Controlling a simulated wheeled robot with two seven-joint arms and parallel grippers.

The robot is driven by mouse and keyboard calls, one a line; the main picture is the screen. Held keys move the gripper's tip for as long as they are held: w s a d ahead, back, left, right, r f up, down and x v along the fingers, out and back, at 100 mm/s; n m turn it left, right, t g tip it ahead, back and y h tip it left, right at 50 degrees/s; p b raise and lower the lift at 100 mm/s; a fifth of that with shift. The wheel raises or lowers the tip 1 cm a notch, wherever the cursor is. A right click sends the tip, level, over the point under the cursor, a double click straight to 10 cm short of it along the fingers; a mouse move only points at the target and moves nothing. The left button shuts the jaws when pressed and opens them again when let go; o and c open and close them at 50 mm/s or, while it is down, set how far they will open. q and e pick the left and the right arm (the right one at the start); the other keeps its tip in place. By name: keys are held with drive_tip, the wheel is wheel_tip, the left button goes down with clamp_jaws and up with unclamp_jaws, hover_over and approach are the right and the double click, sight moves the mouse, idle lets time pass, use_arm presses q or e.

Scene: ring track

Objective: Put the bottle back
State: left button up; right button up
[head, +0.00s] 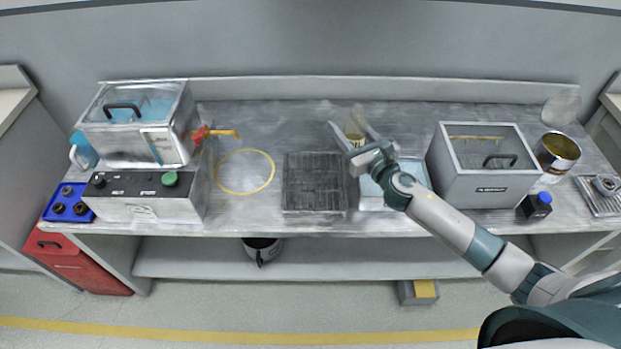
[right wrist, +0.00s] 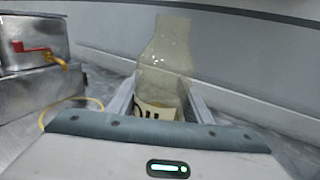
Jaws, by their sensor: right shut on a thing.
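A pale, see-through bottle (right wrist: 167,62) with a yellowish label stands neck-up between the fingers of my right gripper in the right wrist view. I cannot tell whether the bottle's base touches the bench. My left gripper is not in view.
A yellow ring (head: 219,186) marks the bench left of a dark grid plate (head: 315,182). A water bath with a red tap (head: 203,134) stands left. A pale tray (head: 371,197) lies under my right arm. A grey lidded box (head: 487,188) and open tin (head: 557,153) stand right.

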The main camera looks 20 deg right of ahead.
drive_tip(key=s+a+f, duration=0.1)
drive_tip(key=a+f, duration=0.5)
drive_tip(key=a, duration=0.5)
drive_tip(key=shift+a+f, duration=0.15)
drive_tip(key=shift+f, duration=0.25)
drive_tip(key=shift+s, duration=0.15)
drive_tip(key=shift+f+b, duration=1.2)
drive_tip(key=shift+f, duration=0.8)
drive_tip(key=shift+f, duration=0.15)
drive_tip(key=o, duration=1.2)
drive_tip(key=shift+o, duration=0.2)
drive_tip(key=shift+r, duration=0.2)
